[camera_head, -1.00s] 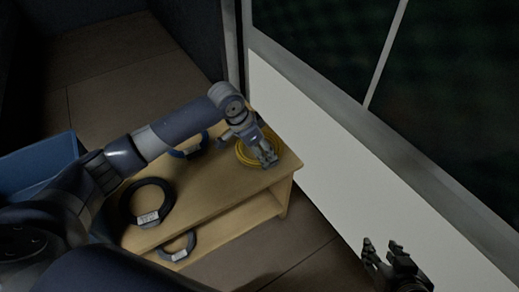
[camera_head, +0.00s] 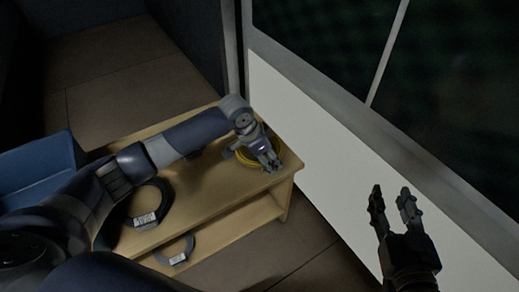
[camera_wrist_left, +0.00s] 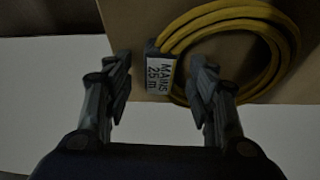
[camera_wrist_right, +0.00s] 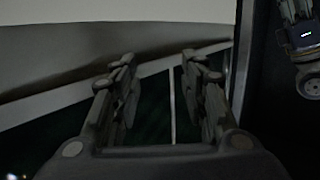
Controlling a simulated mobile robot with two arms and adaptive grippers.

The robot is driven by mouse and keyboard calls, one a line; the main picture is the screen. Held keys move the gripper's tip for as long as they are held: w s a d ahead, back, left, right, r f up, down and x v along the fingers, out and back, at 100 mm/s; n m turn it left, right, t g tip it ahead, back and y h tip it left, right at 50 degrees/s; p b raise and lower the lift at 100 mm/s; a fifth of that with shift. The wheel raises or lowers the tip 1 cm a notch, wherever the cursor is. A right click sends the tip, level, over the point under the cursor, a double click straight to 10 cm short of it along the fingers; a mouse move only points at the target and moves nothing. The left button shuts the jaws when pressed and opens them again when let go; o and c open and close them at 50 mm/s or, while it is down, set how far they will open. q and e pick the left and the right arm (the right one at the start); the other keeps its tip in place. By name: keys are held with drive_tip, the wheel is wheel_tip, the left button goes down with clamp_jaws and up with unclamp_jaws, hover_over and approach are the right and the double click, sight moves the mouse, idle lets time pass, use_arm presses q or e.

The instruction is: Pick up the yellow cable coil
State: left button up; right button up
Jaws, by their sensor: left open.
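The yellow cable coil (camera_head: 284,153) lies at the right end of the wooden bench top, partly hidden under my left gripper (camera_head: 269,163) in the head view. In the left wrist view the coil (camera_wrist_left: 282,62) lies ahead and to the right, with a dark tie and a white label reading "MAINS 25 m" (camera_wrist_left: 160,72). My left gripper (camera_wrist_left: 162,88) is open, and the label shows between its fingers. The coil's left part lies beyond the right finger. I cannot tell whether they touch. My right gripper (camera_head: 392,205) is open and empty in front of the white wall panel.
A black cable coil (camera_head: 160,200) lies on the bench top (camera_head: 215,185), partly behind my left arm. Another dark coil with a label (camera_head: 177,255) sits on the lower shelf. A blue bin (camera_head: 40,170) stands at left. The wall panel (camera_head: 330,150) runs close along the bench's right end.

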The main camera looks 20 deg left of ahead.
use_arm(q)
clamp_jaws()
drive_tip(key=shift+r, duration=0.1)
